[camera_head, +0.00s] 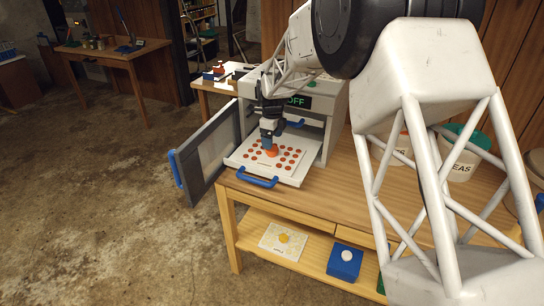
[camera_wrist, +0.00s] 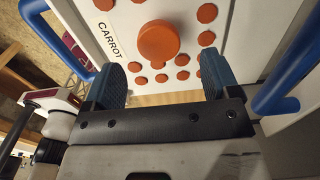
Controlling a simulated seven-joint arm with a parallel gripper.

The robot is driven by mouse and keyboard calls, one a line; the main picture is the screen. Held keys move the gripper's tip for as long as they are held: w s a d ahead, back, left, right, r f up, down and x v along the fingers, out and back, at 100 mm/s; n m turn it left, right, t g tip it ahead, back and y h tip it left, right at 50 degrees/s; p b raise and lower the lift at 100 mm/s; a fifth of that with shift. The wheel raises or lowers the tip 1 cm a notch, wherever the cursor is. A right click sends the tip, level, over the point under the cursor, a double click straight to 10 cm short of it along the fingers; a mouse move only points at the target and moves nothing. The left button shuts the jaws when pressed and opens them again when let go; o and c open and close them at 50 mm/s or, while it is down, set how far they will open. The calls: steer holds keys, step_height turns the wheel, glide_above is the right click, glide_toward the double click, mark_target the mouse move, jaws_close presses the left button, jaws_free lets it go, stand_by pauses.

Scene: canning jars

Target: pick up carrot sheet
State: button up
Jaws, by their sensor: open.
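The carrot sheet (camera_head: 291,154) is a white board with several orange-red discs and a larger orange knob (camera_head: 271,151). It lies at the front of the open white appliance (camera_head: 312,92). In the wrist view the sheet (camera_wrist: 122,15) shows the word CARROT, and its round knob (camera_wrist: 159,41) lies just beyond and between my fingertips. My gripper (camera_head: 269,143) points down over the knob. In the wrist view my gripper (camera_wrist: 163,62) is open, with one blue-grey finger to each side and nothing held. The fingers hide part of the sheet.
The appliance's door (camera_head: 209,153) stands open to the left. A blue handle (camera_head: 258,182) lies at the sheet's front edge. White tubs (camera_head: 463,158) stand right on the wooden table (camera_head: 330,186). The lower shelf holds a yellow-marked sheet (camera_head: 283,241) and a blue box (camera_head: 345,261).

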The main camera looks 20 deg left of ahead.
mark_target(272, 153)
steer(key=shift+f, duration=0.25)
steer(key=shift+f, duration=2.5)
steer(key=shift+c, duration=0.2)
steer(key=c, duration=1)
steer(key=shift+c, duration=0.2)
steer(key=shift+r, duration=0.2)
